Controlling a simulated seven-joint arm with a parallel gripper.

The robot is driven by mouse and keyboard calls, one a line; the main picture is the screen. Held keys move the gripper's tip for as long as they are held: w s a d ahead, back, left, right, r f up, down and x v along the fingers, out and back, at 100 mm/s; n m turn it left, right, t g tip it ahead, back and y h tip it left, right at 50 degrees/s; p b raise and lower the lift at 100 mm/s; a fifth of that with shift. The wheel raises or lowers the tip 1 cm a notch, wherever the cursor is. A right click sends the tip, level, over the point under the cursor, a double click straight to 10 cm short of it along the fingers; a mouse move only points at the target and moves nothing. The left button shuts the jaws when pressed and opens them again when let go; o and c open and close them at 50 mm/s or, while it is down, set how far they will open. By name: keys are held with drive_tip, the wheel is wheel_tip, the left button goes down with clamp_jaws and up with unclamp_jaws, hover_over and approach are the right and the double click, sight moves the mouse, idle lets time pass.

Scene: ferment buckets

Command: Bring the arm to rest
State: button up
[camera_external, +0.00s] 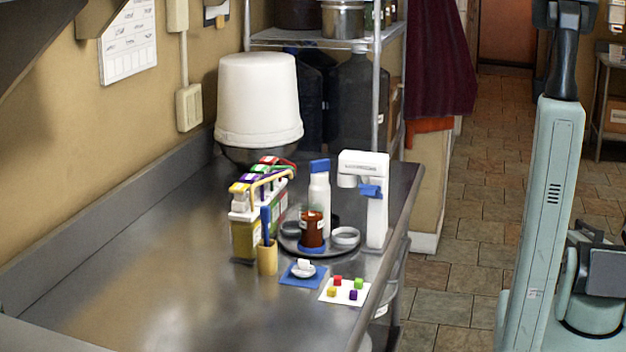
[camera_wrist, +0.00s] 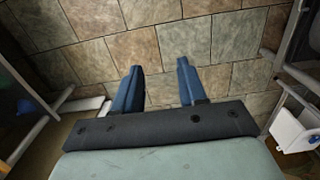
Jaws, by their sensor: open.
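My gripper (camera_wrist: 160,85) shows in the wrist view with its two blue fingers apart and nothing between them. It hangs over the tiled floor (camera_wrist: 205,38), clear of the table. In the external view my arm stands upright at the right edge, beside the steel table (camera_external: 130,275) and apart from it. My gripper is not visible in the external view.
On the table's far half stand a white bucket (camera_external: 258,100), a rack of colour-topped cartons (camera_external: 244,235), a round tray (camera_external: 290,243) with a brown jar (camera_external: 312,230), a white bottle (camera_external: 319,195) and a white device (camera_external: 377,215). The table's near left is bare.

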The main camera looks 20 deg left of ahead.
drive_tip(key=s+f+g, duration=0.3)
drive_tip(key=s+f, duration=0.6)
drive_tip(key=s, duration=0.5)
drive_tip(key=s+f+g, duration=0.3)
drive_tip(key=s+f, duration=0.7)
drive_tip(key=s, duration=0.4)
drive_tip(key=shift+s+g, duration=0.3)
